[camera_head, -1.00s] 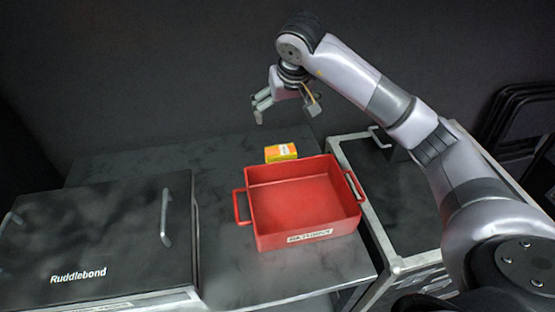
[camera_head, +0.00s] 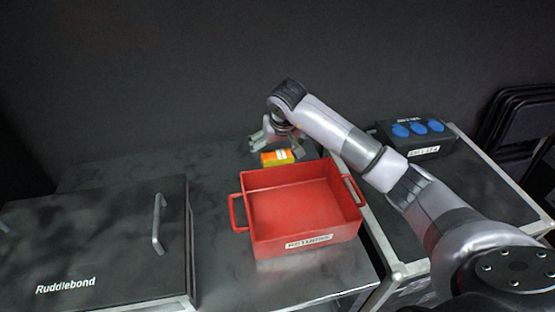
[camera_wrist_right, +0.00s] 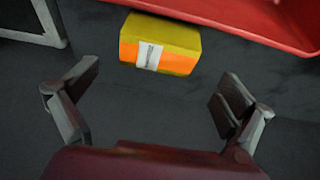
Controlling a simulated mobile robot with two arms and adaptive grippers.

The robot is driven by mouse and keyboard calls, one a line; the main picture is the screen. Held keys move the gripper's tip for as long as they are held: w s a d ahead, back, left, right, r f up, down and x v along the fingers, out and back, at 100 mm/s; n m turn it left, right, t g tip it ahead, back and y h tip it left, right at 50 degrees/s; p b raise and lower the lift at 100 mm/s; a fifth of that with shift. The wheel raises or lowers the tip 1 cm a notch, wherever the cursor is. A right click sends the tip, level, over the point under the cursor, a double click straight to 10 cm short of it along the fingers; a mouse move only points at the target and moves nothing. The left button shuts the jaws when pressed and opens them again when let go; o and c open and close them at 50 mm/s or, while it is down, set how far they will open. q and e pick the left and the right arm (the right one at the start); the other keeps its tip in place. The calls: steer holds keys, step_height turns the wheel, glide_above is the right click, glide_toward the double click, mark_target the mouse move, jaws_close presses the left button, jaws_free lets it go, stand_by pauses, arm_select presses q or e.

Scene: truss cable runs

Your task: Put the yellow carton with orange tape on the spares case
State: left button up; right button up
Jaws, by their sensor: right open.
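The yellow carton with orange tape (camera_head: 278,158) lies on the dark tabletop just behind the red tray. It has a white label, clear in the right wrist view (camera_wrist_right: 160,45). My right gripper (camera_head: 277,146) is low at the carton, partly overlapping it in the head view. In the right wrist view its fingers (camera_wrist_right: 160,90) are spread, with the carton beyond the tips and bare surface between them. A black case (camera_head: 95,235) marked Ruddlebond, with a grey handle, stands at the left; I read no "spares" label on it. My left gripper is not in view.
The red tray (camera_head: 303,205), with two handles and a white label, stands close in front of the carton. A metal-edged black unit (camera_head: 480,185) on the right carries a black box with blue round caps (camera_head: 417,137). The table (camera_head: 215,150) left of the carton is clear.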

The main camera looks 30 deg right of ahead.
mark_target(278, 155)
steer(key=shift+p+x, duration=0.6)
steer(key=shift+x, duration=2.45)
steer(key=shift+s+d, duration=0.15)
steer(key=shift+s, duration=0.05)
steer(key=shift+c, duration=0.3)
steer(key=c, duration=1.5)
